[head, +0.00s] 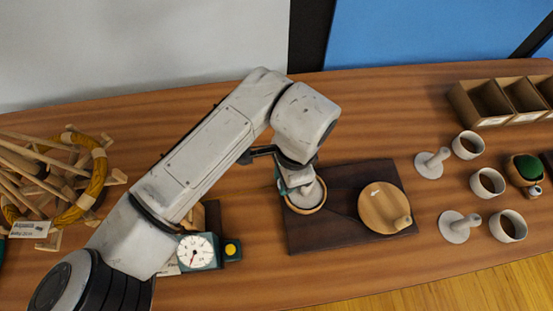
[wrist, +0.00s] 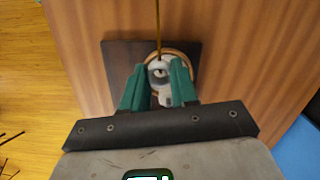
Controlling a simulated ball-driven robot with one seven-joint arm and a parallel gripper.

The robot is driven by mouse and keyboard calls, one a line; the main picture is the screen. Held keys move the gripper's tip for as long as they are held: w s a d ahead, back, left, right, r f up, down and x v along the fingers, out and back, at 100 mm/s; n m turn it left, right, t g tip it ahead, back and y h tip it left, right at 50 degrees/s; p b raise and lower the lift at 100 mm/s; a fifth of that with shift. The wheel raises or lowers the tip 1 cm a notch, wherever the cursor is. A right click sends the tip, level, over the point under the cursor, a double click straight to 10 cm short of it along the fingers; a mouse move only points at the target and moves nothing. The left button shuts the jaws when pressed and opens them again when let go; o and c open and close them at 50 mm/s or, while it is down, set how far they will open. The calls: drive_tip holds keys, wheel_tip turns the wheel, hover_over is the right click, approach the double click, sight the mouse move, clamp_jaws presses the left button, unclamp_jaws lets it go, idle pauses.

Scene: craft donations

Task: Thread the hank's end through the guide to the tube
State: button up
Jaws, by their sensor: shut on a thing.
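The yellow hank (head: 93,183) is stretched around a wooden frame at the far left in the head view. My gripper (wrist: 160,82), with green fingers, is low over the left part of a dark board (head: 300,233). A grey tube (head: 309,194) stands there on a round wooden plate, partly hidden by my gripper. In the wrist view the tube (wrist: 159,70) shows between my fingertips. A thin yellow strand (wrist: 157,25) runs from the top edge down to them. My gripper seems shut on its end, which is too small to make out. I cannot pick out the guide.
A dial gauge (head: 197,252) with a yellow knob is beside my arm. A wooden disc with a peg (head: 384,205) is on the board's right half. Grey pegged stands (head: 459,228), several cups (head: 507,226) and an open divided box (head: 490,103) are on the right.

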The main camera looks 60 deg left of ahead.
drive_tip(key=shift+w+d+r+b, duration=0.2)
drive_tip(key=shift+w+b, duration=0.1)
drive_tip(key=shift+w, duration=0.75)
drive_tip(key=shift+w+d+r+b, duration=0.1)
drive_tip(key=shift+w+d+b, duration=0.15)
drive_tip(key=shift+w, duration=0.85)
drive_tip(key=shift+w+d+r+b, duration=0.15)
drive_tip(key=shift+w+b, duration=0.15)
drive_tip(key=shift+w, duration=0.75)
drive_tip(key=shift+f, duration=1.15)
drive_tip(key=o, duration=1.1)
drive_tip(key=r, duration=0.3)
drive_tip(key=w+r, duration=0.1)
drive_tip(key=r, duration=0.3)
drive_tip(key=r+b, duration=0.1)
drive_tip(key=r, duration=0.2)
drive_tip(key=shift+w+d+r, duration=0.1)
drive_tip(key=shift+w+r, duration=0.05)
drive_tip(key=shift+r, duration=0.15)
